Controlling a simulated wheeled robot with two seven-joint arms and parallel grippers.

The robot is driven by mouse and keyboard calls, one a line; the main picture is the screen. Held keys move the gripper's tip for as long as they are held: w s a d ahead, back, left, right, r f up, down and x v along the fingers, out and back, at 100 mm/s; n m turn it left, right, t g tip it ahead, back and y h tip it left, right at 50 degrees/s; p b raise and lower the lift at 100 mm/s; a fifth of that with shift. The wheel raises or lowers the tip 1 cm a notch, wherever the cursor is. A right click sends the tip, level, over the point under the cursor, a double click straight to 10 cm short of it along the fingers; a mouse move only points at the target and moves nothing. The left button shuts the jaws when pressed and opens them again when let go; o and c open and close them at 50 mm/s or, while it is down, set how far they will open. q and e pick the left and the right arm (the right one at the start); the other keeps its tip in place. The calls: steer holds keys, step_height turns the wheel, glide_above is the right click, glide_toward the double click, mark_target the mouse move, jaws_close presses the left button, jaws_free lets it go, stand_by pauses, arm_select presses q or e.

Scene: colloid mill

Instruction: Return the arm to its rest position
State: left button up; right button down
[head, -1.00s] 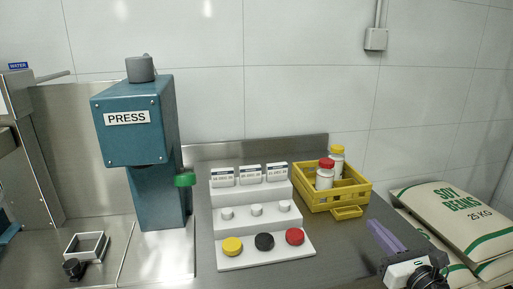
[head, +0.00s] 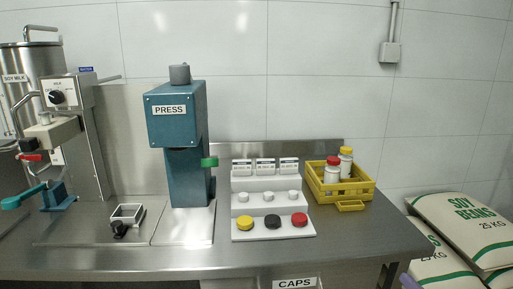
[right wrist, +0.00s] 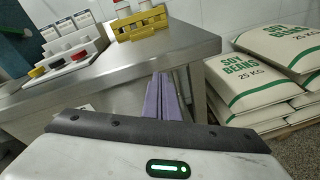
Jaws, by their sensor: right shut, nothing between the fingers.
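My right gripper (head: 407,281) barely shows at the bottom edge of the head view, right of the counter's end and in front of the sacks. In the right wrist view its purple fingers (right wrist: 163,98) are together with nothing between them, in front of the counter's side edge. The rest of the right arm is out of the head view. My left gripper is in no view.
The steel counter (head: 376,228) holds the blue press (head: 183,178), a white cap stand (head: 273,237) and a yellow crate (head: 340,187) with two bottles. A mill (head: 75,135) stands at the left. Soy bean sacks (head: 465,228) are stacked right of the counter.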

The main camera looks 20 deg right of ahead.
steer(key=s+a+f+m+g+y, duration=0.1)
steer(key=s+a+f+m+g, duration=0.1)
steer(key=s+a+f+m, duration=0.45)
steer(key=s+a+f+m+g+y, duration=0.1)
steer(key=a+f+m+g, duration=0.15)
steer(key=f+m, duration=0.5)
steer(key=s+a+f+m+y, duration=0.1)
steer(key=a+m, duration=0.3)
steer(key=a, duration=0.4)
steer(key=s+a+f+m+g+y, duration=0.1)
steer(key=s+a+f+m+y, duration=0.1)
steer(key=a, duration=0.5)
steer(key=s+a+f+m+g+y, duration=0.1)
steer(key=s+a+f+m+y, duration=0.1)
steer(key=a+f+m, duration=0.3)
steer(key=s+a+m, duration=0.1)
steer(key=a, duration=0.2)
steer(key=shift+s+a, duration=0.15)
steer(key=shift+a, duration=0.2)
